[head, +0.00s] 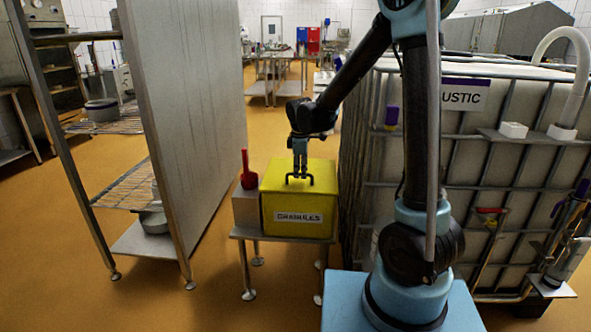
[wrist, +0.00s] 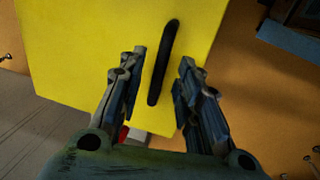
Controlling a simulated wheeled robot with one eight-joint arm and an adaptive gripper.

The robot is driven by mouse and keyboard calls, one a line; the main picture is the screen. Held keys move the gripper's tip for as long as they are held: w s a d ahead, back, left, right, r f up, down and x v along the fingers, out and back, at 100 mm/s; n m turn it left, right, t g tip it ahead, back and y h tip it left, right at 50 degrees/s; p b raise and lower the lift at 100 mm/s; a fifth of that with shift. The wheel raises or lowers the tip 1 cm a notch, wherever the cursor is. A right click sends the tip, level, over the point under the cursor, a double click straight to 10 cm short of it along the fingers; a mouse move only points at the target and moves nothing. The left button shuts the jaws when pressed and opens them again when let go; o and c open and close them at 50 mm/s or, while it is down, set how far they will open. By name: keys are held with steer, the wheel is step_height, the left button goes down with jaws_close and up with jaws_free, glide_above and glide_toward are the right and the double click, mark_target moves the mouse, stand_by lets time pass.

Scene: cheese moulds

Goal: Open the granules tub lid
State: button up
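The granules tub (head: 297,223) is a yellow box with a "GRANULES" label, standing on a small metal stand. Its yellow lid (head: 319,170) looks closed, with a dark bar handle on top. In the wrist view the lid (wrist: 80,50) fills much of the picture, and the black handle (wrist: 163,62) runs nearly upright across it. My gripper (head: 299,176) is above the lid at the handle. In the wrist view my gripper (wrist: 162,88) is open, its two fingers apart on either side of the handle's near part. I cannot tell whether a finger touches it.
A red scoop (head: 248,172) stands in a grey box (head: 245,207) left of the tub. A tall metal panel (head: 190,100) with shelves is at left. A caged white tank (head: 480,170) marked "USTIC" stands close at right. Orange floor is clear beyond the tub.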

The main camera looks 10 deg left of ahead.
steer(key=shift+a, duration=0.1)
steer(key=shift+r, duration=0.2)
step_height(320, 180, up, 11)
steer(key=s, duration=0.2)
steer(key=shift+r, duration=0.2)
steer(key=shift+s, duration=0.15)
